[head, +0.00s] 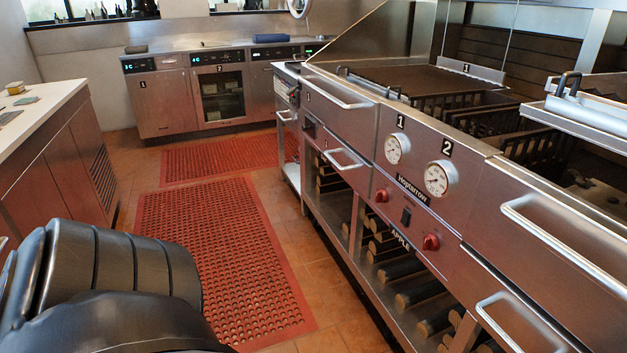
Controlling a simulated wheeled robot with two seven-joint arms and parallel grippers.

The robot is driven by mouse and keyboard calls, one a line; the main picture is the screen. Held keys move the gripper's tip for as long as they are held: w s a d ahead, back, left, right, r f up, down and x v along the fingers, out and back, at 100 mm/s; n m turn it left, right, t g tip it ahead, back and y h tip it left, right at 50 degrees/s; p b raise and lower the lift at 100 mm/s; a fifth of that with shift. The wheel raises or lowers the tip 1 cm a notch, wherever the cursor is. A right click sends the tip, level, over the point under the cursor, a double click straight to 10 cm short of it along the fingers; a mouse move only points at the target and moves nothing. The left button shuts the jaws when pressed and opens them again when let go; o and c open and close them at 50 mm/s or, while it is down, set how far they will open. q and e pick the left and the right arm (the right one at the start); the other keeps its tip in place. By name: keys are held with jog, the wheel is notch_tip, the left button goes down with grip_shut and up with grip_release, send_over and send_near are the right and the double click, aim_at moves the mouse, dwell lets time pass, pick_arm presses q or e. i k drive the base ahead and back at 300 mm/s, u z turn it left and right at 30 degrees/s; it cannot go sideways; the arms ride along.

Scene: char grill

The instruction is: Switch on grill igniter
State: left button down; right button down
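The char grill (415,260) is a long steel unit running along the right side. Its front panel has two round gauges marked 1 (397,149) and 2 (440,179). Below them are two red knobs, one on the left (381,195) and one on the right (431,242). A small black switch (406,216), which looks like the igniter, sits between the knobs. Its on or off position is too small to tell. No gripper shows. Dark grey rounded parts of my own arm fill the bottom left corner, well apart from the grill.
Steel handles (565,240) stick out from the grill front. Logs (400,268) lie on its lower shelf. A red perforated mat (215,250) covers the free floor. A white-topped counter (40,115) stands at left, and steel cabinets (165,103) close off the back.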

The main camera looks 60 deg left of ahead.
aim_at(405, 219)
jog(key=u, duration=1.75)
jog(key=k, duration=0.65)
jog(key=u, duration=0.9)
jog(key=i, duration=1.25)
jog(key=z, duration=0.85)
jog(key=i, duration=1.1)
jog(key=z, duration=1.1)
